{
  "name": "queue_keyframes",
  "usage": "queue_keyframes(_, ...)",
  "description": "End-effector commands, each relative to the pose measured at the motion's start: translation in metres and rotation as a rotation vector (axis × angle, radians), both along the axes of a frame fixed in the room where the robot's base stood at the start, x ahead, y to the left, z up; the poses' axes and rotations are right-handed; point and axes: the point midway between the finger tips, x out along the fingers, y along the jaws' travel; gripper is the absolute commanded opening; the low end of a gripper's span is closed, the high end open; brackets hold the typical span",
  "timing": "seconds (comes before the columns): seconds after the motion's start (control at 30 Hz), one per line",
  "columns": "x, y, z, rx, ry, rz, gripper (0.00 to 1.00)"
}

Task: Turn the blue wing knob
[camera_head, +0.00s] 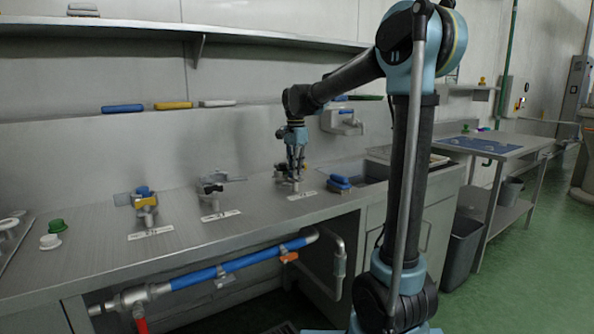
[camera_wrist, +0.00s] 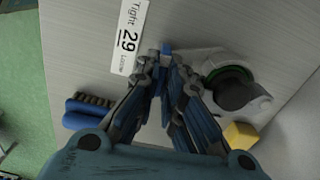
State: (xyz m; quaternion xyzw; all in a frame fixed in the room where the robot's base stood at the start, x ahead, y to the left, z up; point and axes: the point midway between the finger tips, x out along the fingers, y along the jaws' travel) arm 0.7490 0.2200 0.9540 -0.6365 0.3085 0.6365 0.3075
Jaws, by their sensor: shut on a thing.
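My gripper (camera_head: 295,166) points down at the rightmost of the fittings on the steel counter. In the wrist view my gripper (camera_wrist: 164,75) has its fingers closed together around a small blue part, the blue wing knob (camera_wrist: 166,47), of which only a bit shows at the tips. The fingers hide the rest, so its angle cannot be told. A white label (camera_wrist: 129,36) reading "Tight 29 Loose" lies beside it. In the head view the label (camera_head: 302,195) is in front of the fitting.
A blue brush (camera_head: 340,184) lies right of the gripper, near the sink (camera_head: 364,171). A fitting with a black knob (camera_head: 212,189) and one with a blue top (camera_head: 144,191) stand to the left. A grey part with a green ring (camera_wrist: 232,82) and yellow block (camera_wrist: 241,135) are close by.

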Motion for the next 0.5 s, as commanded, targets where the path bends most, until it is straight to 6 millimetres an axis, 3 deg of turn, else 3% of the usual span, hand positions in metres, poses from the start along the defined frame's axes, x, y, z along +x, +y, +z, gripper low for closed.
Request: queue_keyframes(0.5, 0.0018, 0.0034, -0.0001, 0.007, -0.004, -0.091, 0.0)
